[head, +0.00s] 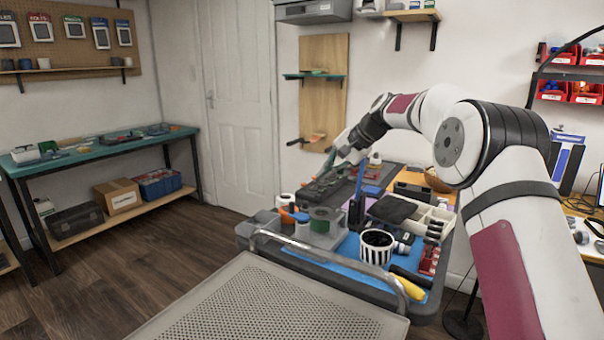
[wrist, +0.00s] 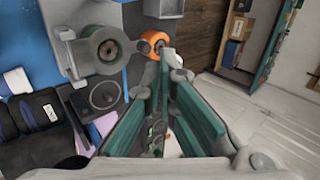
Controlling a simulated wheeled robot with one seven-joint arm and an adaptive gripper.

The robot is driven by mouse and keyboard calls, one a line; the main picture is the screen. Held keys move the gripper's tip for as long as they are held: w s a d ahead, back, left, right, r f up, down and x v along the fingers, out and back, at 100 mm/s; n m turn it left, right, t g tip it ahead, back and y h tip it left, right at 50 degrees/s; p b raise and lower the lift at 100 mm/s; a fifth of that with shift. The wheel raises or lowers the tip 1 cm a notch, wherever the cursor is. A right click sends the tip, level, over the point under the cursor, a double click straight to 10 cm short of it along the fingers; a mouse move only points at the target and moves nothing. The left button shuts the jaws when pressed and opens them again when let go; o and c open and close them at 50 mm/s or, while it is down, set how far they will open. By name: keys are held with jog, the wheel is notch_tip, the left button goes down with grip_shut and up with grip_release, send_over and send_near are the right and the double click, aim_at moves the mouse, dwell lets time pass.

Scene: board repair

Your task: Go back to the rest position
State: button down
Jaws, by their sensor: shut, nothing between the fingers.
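My gripper (head: 340,160) hangs at the end of my outstretched arm, above the far side of the work area in the head view. In the wrist view its green-lined fingers (wrist: 168,65) come together, and nothing shows between them. Its outline blends with the dark items behind it in the head view, so its height above them is hard to tell. The grey tool cart (head: 245,233) stands below and nearer, with a blue mat (head: 345,262) on it. No object is held.
An orange roll (wrist: 153,42) lies close to my fingers in the wrist view. A green-topped bench (head: 85,155) stands left; the floor between is clear.

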jog(key=s+d+r+n+g+h, duration=0.1)
jog(key=s+r, duration=0.2)
jog(key=s, duration=0.8)
jog(key=s+r+n+g+h, duration=0.1)
jog(key=s+r+n+h, duration=0.15)
jog(key=s, duration=0.75)
jog(key=s+d+r+n+h, duration=0.1)
jog(key=s+r, duration=0.2)
jog(key=s, duration=0.8)
jog(key=s+d+f+n+g+h, duration=0.15)
jog(key=s+f, duration=0.25)
jog(key=s, duration=0.6)
jog(key=s+d+f, duration=0.2)
jog(key=s+f, duration=0.1)
jog(key=s, duration=0.7)
jog(key=s+d+f+n+g+h, duration=0.15)
jog(key=s+f, duration=0.25)
jog(key=s, duration=0.7)
notch_tip(320, 180, up, 20)
jog(key=t+p, duration=0.4)
jog(key=p, duration=1.5)
jog(key=shift+w+r+m+y, duration=0.2)
jog(key=shift+w+m+y, duration=0.15)
jog(key=shift+y, duration=0.1)
